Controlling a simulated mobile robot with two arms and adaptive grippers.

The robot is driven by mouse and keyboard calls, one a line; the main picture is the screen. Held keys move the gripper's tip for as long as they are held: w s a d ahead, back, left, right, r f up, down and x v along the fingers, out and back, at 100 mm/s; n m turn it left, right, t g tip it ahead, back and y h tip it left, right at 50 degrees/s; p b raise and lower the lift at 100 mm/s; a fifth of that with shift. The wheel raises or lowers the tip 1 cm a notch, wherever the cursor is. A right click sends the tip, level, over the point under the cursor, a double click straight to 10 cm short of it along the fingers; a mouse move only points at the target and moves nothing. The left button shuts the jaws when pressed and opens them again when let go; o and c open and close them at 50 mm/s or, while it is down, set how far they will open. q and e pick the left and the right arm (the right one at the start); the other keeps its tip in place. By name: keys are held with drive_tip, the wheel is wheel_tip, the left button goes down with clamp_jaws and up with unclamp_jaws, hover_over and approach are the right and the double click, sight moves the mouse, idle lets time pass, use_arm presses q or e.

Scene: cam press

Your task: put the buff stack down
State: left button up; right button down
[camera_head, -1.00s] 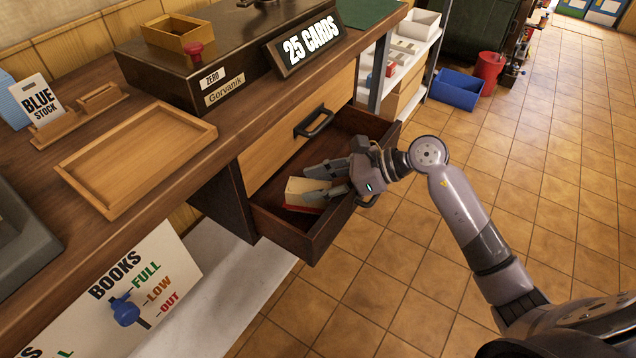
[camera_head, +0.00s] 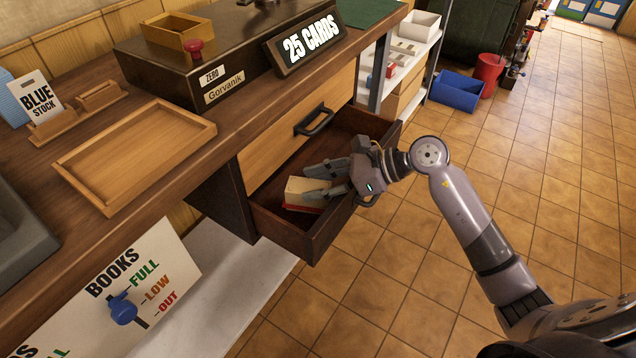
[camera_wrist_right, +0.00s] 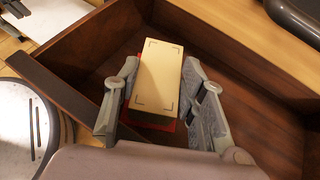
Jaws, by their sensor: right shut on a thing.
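The buff stack (camera_head: 298,188) is a pale cream block inside the open dark wooden drawer (camera_head: 281,232), near its front left corner. My right gripper (camera_head: 316,182) reaches into the drawer and is shut on the stack. In the right wrist view the buff stack (camera_wrist_right: 158,78) lies between the two grey fingers, with corner marks on its top face. Something red (camera_wrist_right: 149,122) shows under its edges; whether the stack rests on it or is held just above it, I cannot tell. My left gripper is not in view.
The drawer's right and rear floor is bare. A closed light-wood drawer front with a dark handle (camera_head: 314,121) is close behind. An empty wooden tray (camera_head: 135,155) and a "25 CARDS" sign (camera_head: 306,43) are on the counter. The tiled floor at right is mostly clear.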

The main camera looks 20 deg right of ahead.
drive_tip(key=shift+s+f, duration=0.25)
drive_tip(key=shift+f, duration=0.5)
drive_tip(key=c, duration=1.3)
unclamp_jaws()
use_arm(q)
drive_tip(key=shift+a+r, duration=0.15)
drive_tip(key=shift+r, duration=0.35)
use_arm(e)
drive_tip(key=shift+r, duration=0.1)
drive_tip(key=shift+d+r+p, duration=0.3)
drive_tip(key=shift+r+p, duration=0.35)
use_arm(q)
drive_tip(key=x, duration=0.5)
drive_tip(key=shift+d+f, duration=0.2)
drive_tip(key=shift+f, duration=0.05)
use_arm(e)
drive_tip(key=v, duration=1.1)
drive_tip(key=shift+r, duration=0.4)
